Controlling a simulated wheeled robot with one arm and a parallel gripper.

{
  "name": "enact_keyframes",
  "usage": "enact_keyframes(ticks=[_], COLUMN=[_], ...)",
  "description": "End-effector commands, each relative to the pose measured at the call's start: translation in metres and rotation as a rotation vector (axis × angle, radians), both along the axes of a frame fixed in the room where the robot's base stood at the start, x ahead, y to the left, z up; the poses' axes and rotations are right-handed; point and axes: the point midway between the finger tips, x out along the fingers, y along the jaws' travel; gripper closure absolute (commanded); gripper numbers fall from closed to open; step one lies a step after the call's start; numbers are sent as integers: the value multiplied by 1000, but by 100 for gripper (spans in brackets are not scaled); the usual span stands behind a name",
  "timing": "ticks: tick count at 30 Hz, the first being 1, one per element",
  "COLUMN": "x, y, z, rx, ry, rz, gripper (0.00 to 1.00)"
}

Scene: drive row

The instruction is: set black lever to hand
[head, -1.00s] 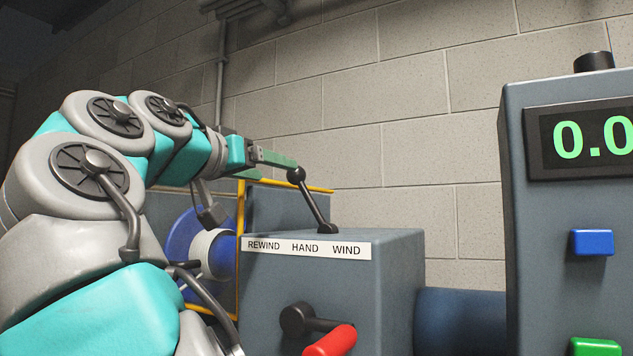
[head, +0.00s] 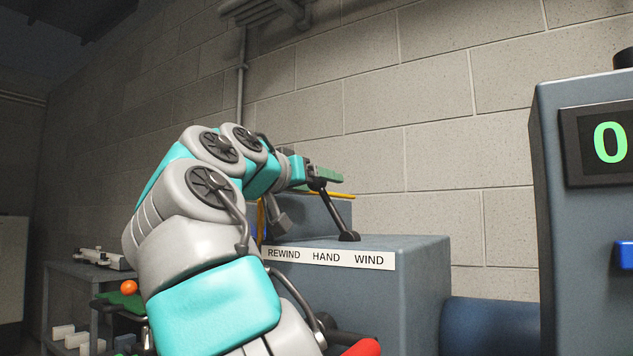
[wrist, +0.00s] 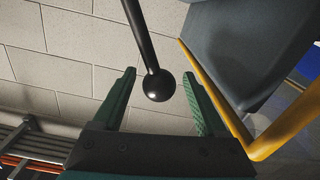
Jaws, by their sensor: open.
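The black lever (head: 334,212) stands on top of a grey-blue box (head: 420,262) and leans to the left, its ball knob (head: 317,184) up at my fingers. A white label strip (head: 328,258) on the box reads REWIND, HAND, WIND from left to right. The knob sits above the REWIND–HAND side of the strip. My gripper (head: 328,174) has green fingers and is open at the knob. In the wrist view the knob (wrist: 158,86) lies between the two spread fingers, with a visible gap on each side. The lever rod (wrist: 140,35) runs up out of the picture.
A yellow bar (wrist: 222,105) runs close beside the right finger in the wrist view. A cabinet with a green display (head: 597,143) stands at the right. A red handle (head: 362,348) shows at the bottom. A block wall (head: 430,150) is behind.

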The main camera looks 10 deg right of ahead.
Motion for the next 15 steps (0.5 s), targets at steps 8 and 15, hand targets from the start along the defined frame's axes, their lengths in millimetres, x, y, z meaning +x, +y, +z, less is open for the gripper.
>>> enact_keyframes(ticks=[8,15], x=[-1,-1], y=[0,0], z=[0,0], rx=[1,0], ry=[-1,-1], rz=[0,0], gripper=[46,73])
